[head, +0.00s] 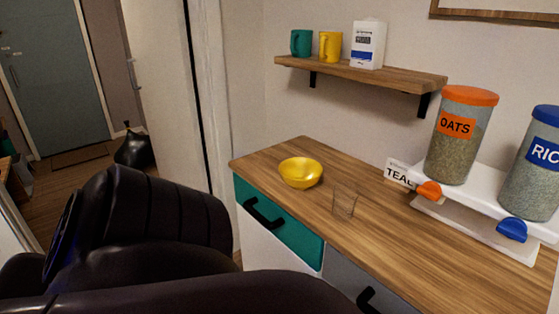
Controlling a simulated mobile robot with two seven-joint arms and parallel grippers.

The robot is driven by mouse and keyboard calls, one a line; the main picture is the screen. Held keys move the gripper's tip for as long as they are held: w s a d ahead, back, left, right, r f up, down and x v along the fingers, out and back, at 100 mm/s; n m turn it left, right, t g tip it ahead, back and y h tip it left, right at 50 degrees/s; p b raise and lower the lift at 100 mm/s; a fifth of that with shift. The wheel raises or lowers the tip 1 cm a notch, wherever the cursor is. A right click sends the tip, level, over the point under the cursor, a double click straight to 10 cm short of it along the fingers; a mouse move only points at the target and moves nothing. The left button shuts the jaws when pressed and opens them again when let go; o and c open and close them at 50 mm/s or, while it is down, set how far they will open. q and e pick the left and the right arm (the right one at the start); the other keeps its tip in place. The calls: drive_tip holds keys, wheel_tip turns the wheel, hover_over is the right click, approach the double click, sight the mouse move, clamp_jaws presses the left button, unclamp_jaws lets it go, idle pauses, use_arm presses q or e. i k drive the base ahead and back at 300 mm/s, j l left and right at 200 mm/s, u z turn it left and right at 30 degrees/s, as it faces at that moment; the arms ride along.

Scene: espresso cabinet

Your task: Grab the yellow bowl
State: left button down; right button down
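The yellow bowl (300,172) stands upright on the wooden cabinet top (400,235), near its left end and above the teal drawer. Nothing touches it. Dark arm links of mine fill the lower left of the head view, in front of the cabinet and apart from the bowl. Neither of my grippers shows in this view.
A clear glass (345,200) stands just right of the bowl. Oats (462,135) and rice (535,165) dispensers stand on a white stand at the right. A shelf (365,72) with two mugs hangs above. The teal drawer (275,220) has a black handle.

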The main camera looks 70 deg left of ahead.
sight(299, 174)
drive_tip(key=u, duration=2.05)
drive_tip(key=i+j+z, duration=0.1)
drive_tip(key=z, duration=0.4)
drive_tip(key=i+j+z, duration=0.2)
drive_tip(key=j, duration=0.25)
drive_tip(key=j+z, duration=0.25)
drive_tip(key=j, duration=0.2)
drive_tip(key=i+j+z, duration=0.1)
drive_tip(key=j, duration=0.75)
drive_tip(key=i+j, duration=0.1)
drive_tip(key=j, duration=0.8)
drive_tip(key=i+j+z, duration=0.15)
drive_tip(key=j, duration=0.7)
drive_tip(key=k, duration=0.05)
